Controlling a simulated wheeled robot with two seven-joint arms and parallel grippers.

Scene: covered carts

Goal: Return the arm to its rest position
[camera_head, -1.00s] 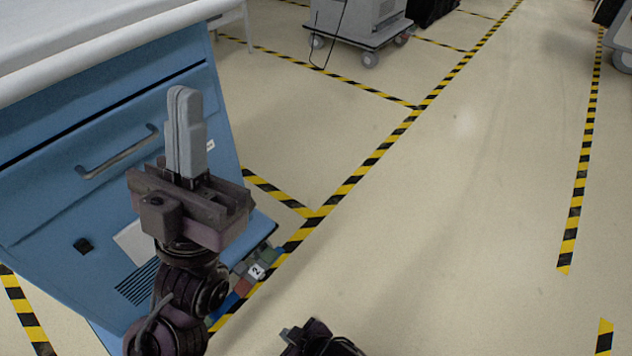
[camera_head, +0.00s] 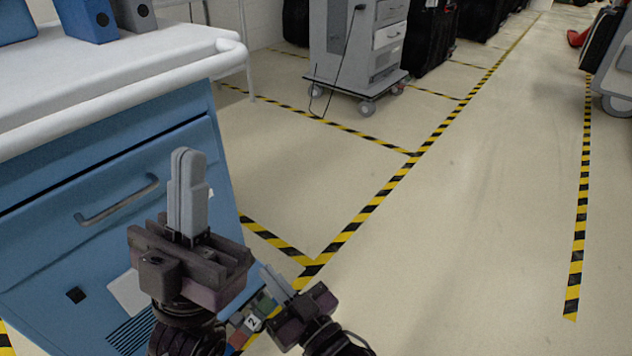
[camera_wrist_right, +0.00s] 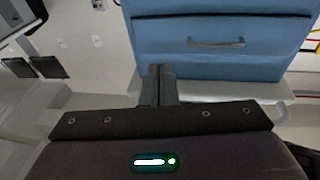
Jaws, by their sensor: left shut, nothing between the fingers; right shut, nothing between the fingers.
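My left gripper (camera_head: 187,195) stands upright at the lower left of the head view, in front of the blue drawer cabinet. Its grey fingers are shut with nothing between them. My right gripper (camera_head: 277,283) is low and to the right of it, tilted toward the upper left. Its fingers are shut and empty. In the right wrist view the right gripper's fingers (camera_wrist_right: 158,85) point toward the blue cabinet front (camera_wrist_right: 222,45), and I cannot tell the distance. Both arms lead out of the bottom of the head view.
The blue cabinet (camera_head: 60,215) with a white top (camera_head: 130,70) and drawer handle (camera_head: 117,200) fills the left side, close to my left gripper. A grey wheeled cart (camera_head: 345,45) stands at the back. Open floor with striped tape (camera_head: 385,195) lies to the right.

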